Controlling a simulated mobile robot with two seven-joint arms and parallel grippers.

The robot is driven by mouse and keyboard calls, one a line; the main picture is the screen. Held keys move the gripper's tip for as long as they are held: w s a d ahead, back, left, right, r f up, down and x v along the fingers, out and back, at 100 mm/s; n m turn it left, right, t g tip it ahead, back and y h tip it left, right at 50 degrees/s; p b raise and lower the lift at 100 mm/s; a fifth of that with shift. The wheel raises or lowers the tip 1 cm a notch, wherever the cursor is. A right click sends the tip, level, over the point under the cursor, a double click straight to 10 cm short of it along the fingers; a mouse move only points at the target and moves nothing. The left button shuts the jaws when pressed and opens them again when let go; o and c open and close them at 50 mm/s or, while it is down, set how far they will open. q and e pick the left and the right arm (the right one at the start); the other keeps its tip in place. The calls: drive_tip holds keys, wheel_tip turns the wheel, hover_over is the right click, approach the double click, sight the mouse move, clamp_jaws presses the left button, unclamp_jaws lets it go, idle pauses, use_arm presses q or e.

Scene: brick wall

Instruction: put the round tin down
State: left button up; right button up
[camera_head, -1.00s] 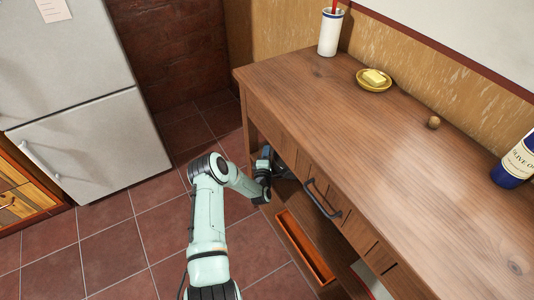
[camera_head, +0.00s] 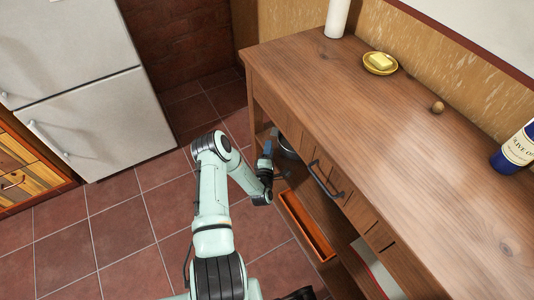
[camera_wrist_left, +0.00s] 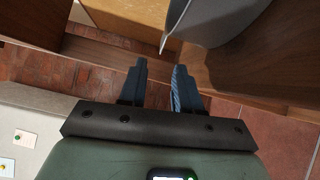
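A grey round thing, which looks like the round tin (camera_head: 288,147), stands inside the open side of the wooden cabinet, below its top, and is mostly hidden. In the left wrist view a grey curved body with a pale edge (camera_wrist_left: 215,18) fills the upper right, close beyond my fingers. My left gripper (camera_head: 268,150) is at the cabinet's opening beside it. In the left wrist view its two blue-grey fingers (camera_wrist_left: 160,75) stand apart, with only floor and wood seen between them. I see no contact with the grey thing. My right gripper is not clearly seen.
The cabinet top (camera_head: 350,120) holds a yellow dish with butter (camera_head: 380,63), a small brown ball (camera_head: 437,107), a blue bottle (camera_head: 515,150) and a white cylinder (camera_head: 337,18). An orange tray (camera_head: 306,226) lies lower down. A fridge (camera_head: 95,120) stands left; tiled floor lies between.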

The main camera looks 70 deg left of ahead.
use_arm(q)
drive_tip(key=shift+v, duration=1.7)
use_arm(e)
drive_tip(key=shift+s+a+r, duration=0.25)
drive_tip(key=shift+s+r, duration=0.1)
drive_tip(key=shift+s, duration=0.15)
drive_tip(key=shift+d, duration=0.1)
